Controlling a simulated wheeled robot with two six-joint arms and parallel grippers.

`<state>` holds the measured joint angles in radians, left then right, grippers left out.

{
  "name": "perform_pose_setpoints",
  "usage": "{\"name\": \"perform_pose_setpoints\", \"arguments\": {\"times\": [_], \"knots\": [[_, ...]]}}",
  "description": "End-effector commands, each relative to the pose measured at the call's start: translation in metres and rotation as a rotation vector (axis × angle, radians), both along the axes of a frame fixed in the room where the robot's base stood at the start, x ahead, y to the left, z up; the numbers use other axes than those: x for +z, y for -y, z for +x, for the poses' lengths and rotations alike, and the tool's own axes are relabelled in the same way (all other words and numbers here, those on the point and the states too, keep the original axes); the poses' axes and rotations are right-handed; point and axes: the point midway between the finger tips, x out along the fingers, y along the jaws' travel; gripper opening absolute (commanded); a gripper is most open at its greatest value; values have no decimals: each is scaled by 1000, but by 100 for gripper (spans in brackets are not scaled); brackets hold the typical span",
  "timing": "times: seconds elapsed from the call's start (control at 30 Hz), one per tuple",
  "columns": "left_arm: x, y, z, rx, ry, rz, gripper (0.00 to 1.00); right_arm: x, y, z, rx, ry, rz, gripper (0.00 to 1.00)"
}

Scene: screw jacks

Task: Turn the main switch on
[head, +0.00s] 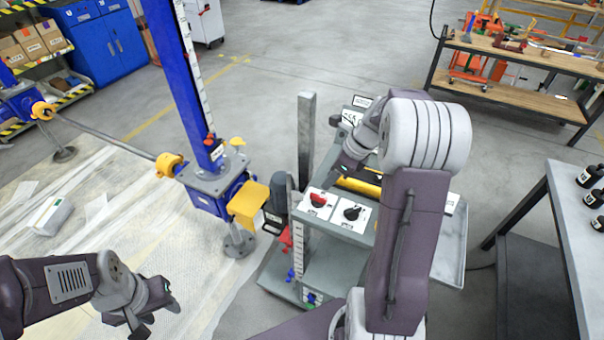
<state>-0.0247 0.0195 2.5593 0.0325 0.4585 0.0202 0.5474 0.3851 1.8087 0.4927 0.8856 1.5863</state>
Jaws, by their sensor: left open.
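A control panel (342,230) on a grey cart stands near the middle of the head view. A red rotary knob (318,200) on a white plate sits on its left, and a black rotary knob (352,213) on another white plate is right beside it. I cannot read the labels to tell which is the main switch. My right gripper (343,168) is above and behind the two knobs, apart from the red one; its fingers are too dark to tell their state. My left gripper (155,313) is open and empty at the lower left, well away from the panel.
A blue screw jack (210,185) with a yellow bracket stands left of the cart. A grey post (305,135) rises behind the panel. Open floor lies behind the cart.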

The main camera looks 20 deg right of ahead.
Motion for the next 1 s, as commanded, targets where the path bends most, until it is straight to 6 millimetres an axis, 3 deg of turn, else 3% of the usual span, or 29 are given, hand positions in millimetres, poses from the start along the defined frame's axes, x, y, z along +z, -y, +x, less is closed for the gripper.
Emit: {"name": "perform_pose_setpoints", "arguments": {"times": [0.17,0.6,0.93,1.0], "knots": [[-2,0,-1,0,-1,0,43,-6,0,1,-2,0,-2,35],[-2,0,0,0,0,0,43,-79,-20,23,1,-1,-4,35],[-2,0,0,0,0,0,43,-85,-22,25,1,1,-6,35],[-2,0,0,0,0,0,43,-85,-22,25,1,1,-6,18]]}}
